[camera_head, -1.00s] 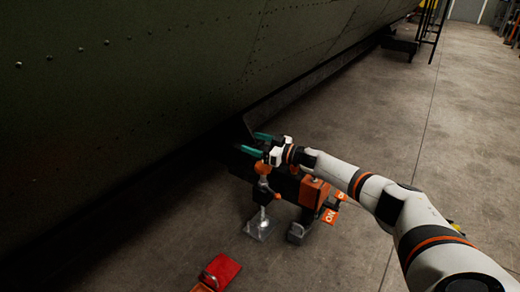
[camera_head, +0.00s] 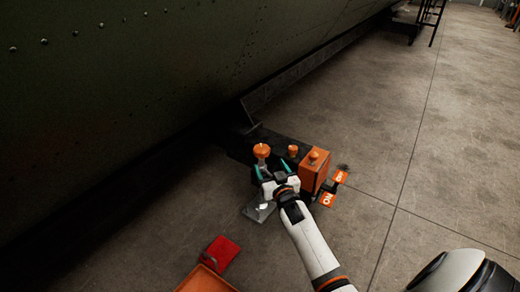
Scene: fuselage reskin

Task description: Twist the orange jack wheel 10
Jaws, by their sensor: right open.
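An orange round knob (camera_head: 262,150) tops a metal post standing on a square metal base plate (camera_head: 256,213), beside the dark green fuselage. A smaller orange knob (camera_head: 293,150) sits to its right, and an orange box (camera_head: 315,170) with a knob on top stands further right. No number 10 is legible, so I cannot tell which one is the jack wheel. My right gripper (camera_head: 273,169) is open, with teal fingers spread, in front of and just below the two knobs. It appears empty and partly hides the post and base. My left gripper is not in view.
The dark green fuselage skin (camera_head: 110,90) fills the left side. Orange tags (camera_head: 328,199) with white lettering lie by the box. A red block (camera_head: 221,251) and an orange tray (camera_head: 205,281) are on the floor in front. Concrete floor (camera_head: 450,150) on the right is clear.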

